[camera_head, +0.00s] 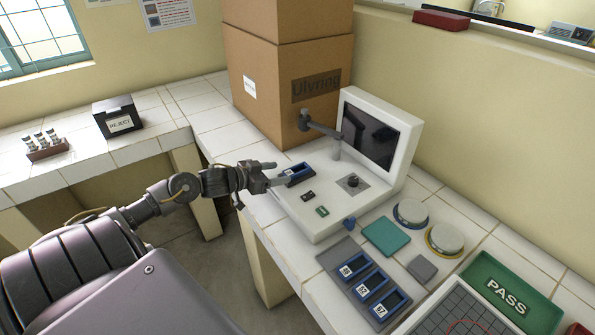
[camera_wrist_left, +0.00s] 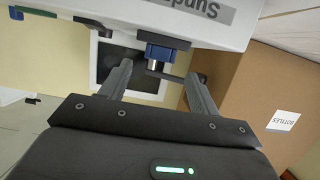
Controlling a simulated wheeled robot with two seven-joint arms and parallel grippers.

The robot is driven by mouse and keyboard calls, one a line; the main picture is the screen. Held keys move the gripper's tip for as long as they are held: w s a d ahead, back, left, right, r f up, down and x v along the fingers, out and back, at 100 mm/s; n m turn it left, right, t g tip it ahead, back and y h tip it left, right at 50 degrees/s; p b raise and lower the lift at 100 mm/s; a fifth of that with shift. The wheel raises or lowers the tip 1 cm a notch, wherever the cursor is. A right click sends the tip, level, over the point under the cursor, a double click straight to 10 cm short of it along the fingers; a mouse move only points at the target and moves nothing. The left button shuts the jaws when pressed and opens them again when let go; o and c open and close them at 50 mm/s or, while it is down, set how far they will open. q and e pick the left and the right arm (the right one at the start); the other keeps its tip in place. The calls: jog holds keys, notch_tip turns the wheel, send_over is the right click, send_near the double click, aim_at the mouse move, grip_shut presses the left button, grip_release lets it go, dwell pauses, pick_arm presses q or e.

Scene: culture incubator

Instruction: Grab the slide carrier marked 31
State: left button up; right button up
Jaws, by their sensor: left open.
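Three blue slide carriers with white number labels lie in a row on a grey mat (camera_head: 336,255): the upper (camera_head: 350,268), the middle (camera_head: 371,285) and the lower (camera_head: 389,304). Their numbers are too small to read surely. Another blue carrier (camera_head: 297,173) is on the white console's left part, at the tip of my left gripper (camera_head: 280,174). In the left wrist view my left gripper (camera_wrist_left: 160,85) has its two fingers apart. A blue piece (camera_wrist_left: 162,51) shows beyond and between the fingertips, and I see no grip on it. My right gripper is not in view.
The white console (camera_head: 318,232) has a dark screen (camera_head: 370,137) and a jointed arm (camera_head: 323,130). Cardboard boxes (camera_head: 270,90) stand behind it. A teal pad (camera_head: 386,236), round dishes (camera_head: 411,213) and a green PASS tray (camera_head: 505,295) are at the right. A black box (camera_head: 117,117) stands left.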

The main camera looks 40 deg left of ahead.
aim_at(298, 168)
pick_arm(q)
jog(key=shift+w+d, duration=0.1)
jog(key=shift+w, duration=0.1)
jog(key=x, duration=0.2)
jog(key=p+x, duration=0.1)
jog(key=x, duration=0.1)
jog(key=shift+w+d+r, duration=0.15)
jog(key=shift+w+d, duration=0.05)
jog(key=shift+w, duration=0.15)
jog(key=shift+w+f, duration=0.2)
jog(key=shift+w, duration=0.05)
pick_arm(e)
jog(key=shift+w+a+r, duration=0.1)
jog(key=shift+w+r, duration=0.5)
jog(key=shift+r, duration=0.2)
pick_arm(q)
jog(key=c, duration=1.1)
jog(key=shift+o, duration=0.2)
jog(key=shift+r, duration=0.1)
